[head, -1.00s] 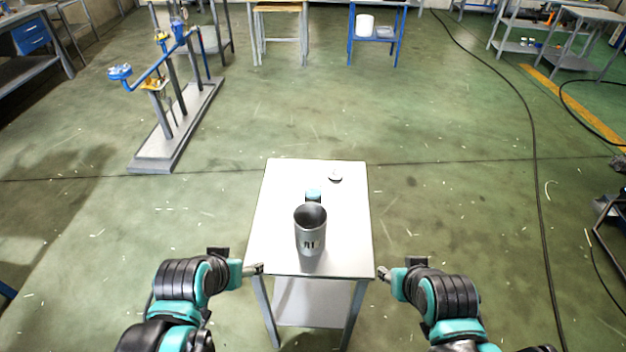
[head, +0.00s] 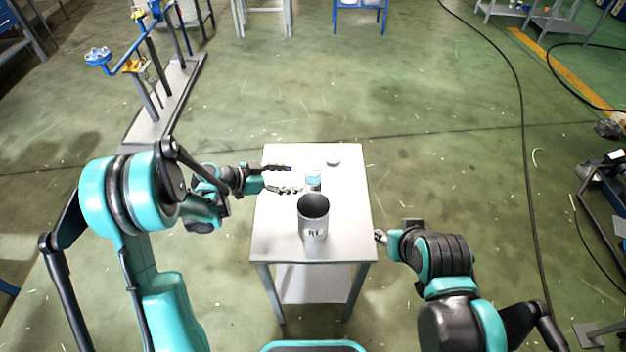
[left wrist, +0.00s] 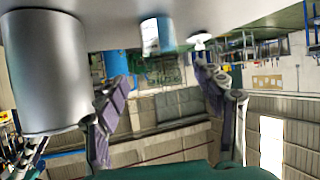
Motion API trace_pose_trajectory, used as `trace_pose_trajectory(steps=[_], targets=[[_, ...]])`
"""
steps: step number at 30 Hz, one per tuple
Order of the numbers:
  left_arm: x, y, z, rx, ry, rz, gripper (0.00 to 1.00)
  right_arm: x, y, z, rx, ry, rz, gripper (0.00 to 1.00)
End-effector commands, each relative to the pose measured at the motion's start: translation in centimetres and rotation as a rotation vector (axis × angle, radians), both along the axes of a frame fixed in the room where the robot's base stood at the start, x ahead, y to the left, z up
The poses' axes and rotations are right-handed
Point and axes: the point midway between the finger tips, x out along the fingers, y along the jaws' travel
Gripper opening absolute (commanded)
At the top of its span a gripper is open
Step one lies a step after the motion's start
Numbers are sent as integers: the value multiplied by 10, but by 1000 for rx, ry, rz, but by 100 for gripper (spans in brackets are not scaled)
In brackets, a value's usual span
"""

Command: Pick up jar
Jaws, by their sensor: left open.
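A small clear jar with a blue part (head: 313,180) stands on the table, behind a large grey metal cylinder (head: 313,225). In the left wrist view, which is upside down, the jar (left wrist: 157,36) appears between and beyond the fingers, and the cylinder (left wrist: 45,75) is at the left. My left gripper (head: 291,179) is open and empty over the table's left part, its fingers pointing right at the jar. It is apart from the jar or very close to it; contact cannot be told. My right gripper (head: 381,237) is beside the table's right edge.
The small light table (head: 276,225) has a lower shelf. A small white round item (head: 332,161) lies behind the jar; it also shows in the left wrist view (left wrist: 200,41). The cylinder stands close in front of the jar. A pipe stand (head: 165,100) is on the floor at far left.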

Motion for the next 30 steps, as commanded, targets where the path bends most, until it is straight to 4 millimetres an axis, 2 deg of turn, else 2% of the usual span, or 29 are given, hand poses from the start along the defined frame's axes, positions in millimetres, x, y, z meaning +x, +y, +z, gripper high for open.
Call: trace_pose_trajectory(steps=[5, 16, 24, 30], targets=[[6, -3, -15, -34, -69, -44, 69, 0, 0, -1, 0, 0, 0, 40], [19, -34, -31, -37, -76, -50, 69, 0, 0, -15, 0, 0, 0, 40], [32, -67, -45, -36, -75, -49, 69, 0, 0, -29, 0, 0, 0, 40], [33, -68, -44, -36, -75, -47, 69, 0, 0, -28, 0, 0, 0, 40]])
